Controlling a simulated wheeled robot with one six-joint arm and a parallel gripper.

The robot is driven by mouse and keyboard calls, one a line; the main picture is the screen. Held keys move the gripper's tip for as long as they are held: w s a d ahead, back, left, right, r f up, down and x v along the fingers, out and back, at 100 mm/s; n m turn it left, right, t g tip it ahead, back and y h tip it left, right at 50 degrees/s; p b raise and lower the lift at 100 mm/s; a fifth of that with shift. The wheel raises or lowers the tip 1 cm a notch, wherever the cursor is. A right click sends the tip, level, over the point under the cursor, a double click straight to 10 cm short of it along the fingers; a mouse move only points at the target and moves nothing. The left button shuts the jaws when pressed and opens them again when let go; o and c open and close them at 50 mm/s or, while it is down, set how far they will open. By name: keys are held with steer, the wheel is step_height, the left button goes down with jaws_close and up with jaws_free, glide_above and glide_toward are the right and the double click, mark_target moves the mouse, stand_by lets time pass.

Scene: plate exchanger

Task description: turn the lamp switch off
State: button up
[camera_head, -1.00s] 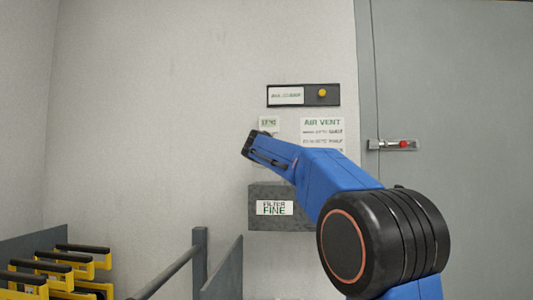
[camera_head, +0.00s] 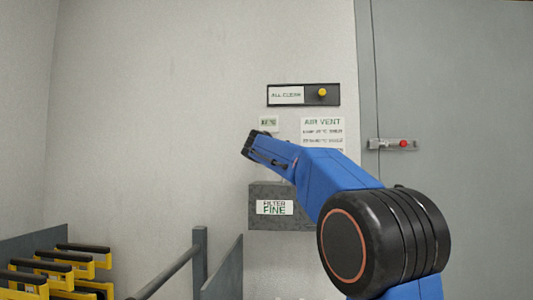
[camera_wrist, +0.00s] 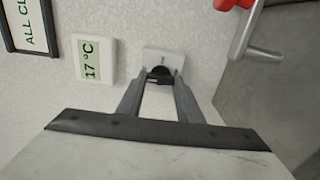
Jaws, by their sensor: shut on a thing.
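The lamp switch (camera_wrist: 161,74) looks like a small dark knob on a white wall plate (camera_wrist: 163,57) in the wrist view. The print on the plate is too small to read. My gripper (camera_wrist: 163,78) has its two grey fingers on either side of the dark knob and is shut on it. In the head view my gripper (camera_head: 248,145) reaches the wall below the thermometer, and the switch is hidden behind it. The knob's exact angle is hard to tell.
A thermometer reading 17 °C (camera_wrist: 94,60) is beside the switch. Around it are an ALL CLEAR panel with a yellow button (camera_head: 322,92), an AIR VENT notice (camera_head: 322,123) and a FILTER FINE box (camera_head: 260,222). A grey door with a red-tipped latch (camera_head: 403,143) stands right; yellow racks (camera_head: 60,270) stand lower left.

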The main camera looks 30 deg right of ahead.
steer(key=o, duration=1.1)
steer(key=shift+f, duration=0.1)
steer(key=v, duration=1.7)
steer(key=shift+s+a, duration=0.2)
